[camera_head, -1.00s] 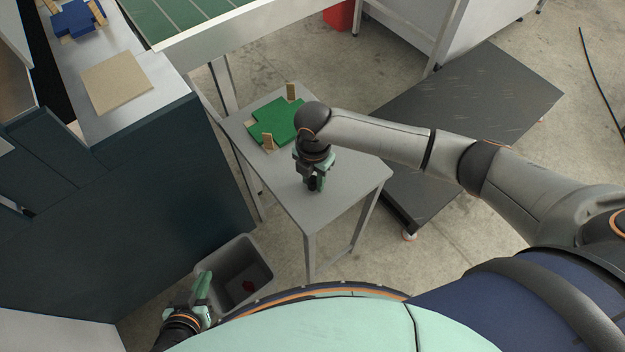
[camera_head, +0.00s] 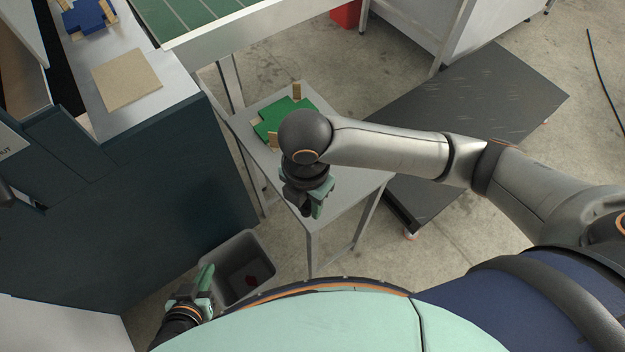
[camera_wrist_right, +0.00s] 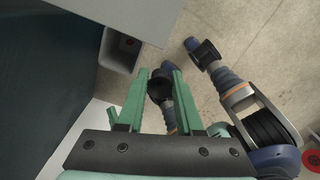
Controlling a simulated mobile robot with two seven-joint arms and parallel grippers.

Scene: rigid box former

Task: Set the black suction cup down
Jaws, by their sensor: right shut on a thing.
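The black suction cup (camera_wrist_right: 158,86) shows as a dark round piece between the two green fingers of my right gripper (camera_wrist_right: 158,95) in the right wrist view. The fingers are shut on it. In the head view my right gripper (camera_head: 316,203) hangs tilted over the front part of the grey table (camera_head: 345,200), apparently above its top. The cup is hard to make out there. My left gripper (camera_head: 204,288) is low at the left beside the grey bin; its fingers overlap, so their opening is unclear.
A green cross-shaped piece (camera_head: 284,117) with wooden blocks lies at the table's back. The grey bin (camera_head: 262,252) on the floor holds something red. A dark cabinet (camera_head: 150,190) stands left, with a tan board (camera_head: 127,80) on its top. The table's right front is clear.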

